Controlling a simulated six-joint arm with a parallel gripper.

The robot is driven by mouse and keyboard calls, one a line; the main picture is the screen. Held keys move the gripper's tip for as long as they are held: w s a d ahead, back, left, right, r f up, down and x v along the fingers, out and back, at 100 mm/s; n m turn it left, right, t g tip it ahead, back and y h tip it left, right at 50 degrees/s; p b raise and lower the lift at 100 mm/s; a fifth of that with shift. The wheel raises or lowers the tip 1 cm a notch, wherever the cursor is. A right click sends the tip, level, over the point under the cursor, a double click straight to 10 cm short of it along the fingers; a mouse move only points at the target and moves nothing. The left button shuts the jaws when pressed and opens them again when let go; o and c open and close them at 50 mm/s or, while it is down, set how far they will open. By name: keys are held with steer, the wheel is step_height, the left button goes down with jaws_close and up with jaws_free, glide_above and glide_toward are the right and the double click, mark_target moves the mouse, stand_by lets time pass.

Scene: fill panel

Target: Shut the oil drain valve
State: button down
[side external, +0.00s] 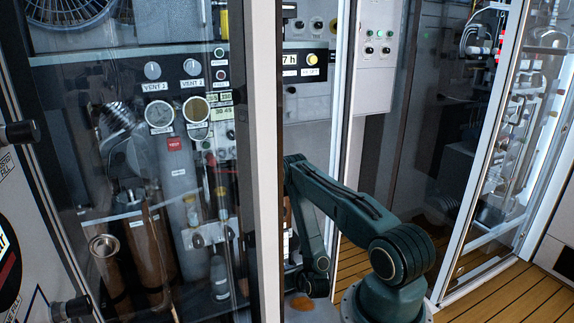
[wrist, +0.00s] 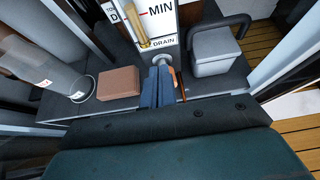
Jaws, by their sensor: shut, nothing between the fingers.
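A white plate marked MIN and DRAIN (wrist: 164,41) shows at the top of the wrist view, with a brass-coloured tube on it. Just below the DRAIN label is a pale round fitting (wrist: 162,58), partly hidden by my fingers. A thin orange-brown lever (wrist: 181,88) shows along the right side of my fingers; I take it as the valve handle. My gripper (wrist: 160,70) has its blue fingers shut and empty, pointing at the fitting. Whether they touch the lever I cannot tell. In the side external view, the cabinet's door post hides the gripper and valve.
A brown block (wrist: 118,83) and a clear container (wrist: 42,72) lie left of my fingers. A grey can with a dark handle (wrist: 216,52) stands close on the right. A white door post (side external: 262,160) and glass panels flank my arm.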

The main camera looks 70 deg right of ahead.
steer(key=shift+f, duration=0.3)
stand_by(0.5)
steer(key=shift+s+d, duration=0.1)
steer(key=shift+s, duration=0.05)
stand_by(0.4)
steer(key=shift+r, duration=0.4)
stand_by(0.4)
steer(key=shift+s+a, duration=2.1)
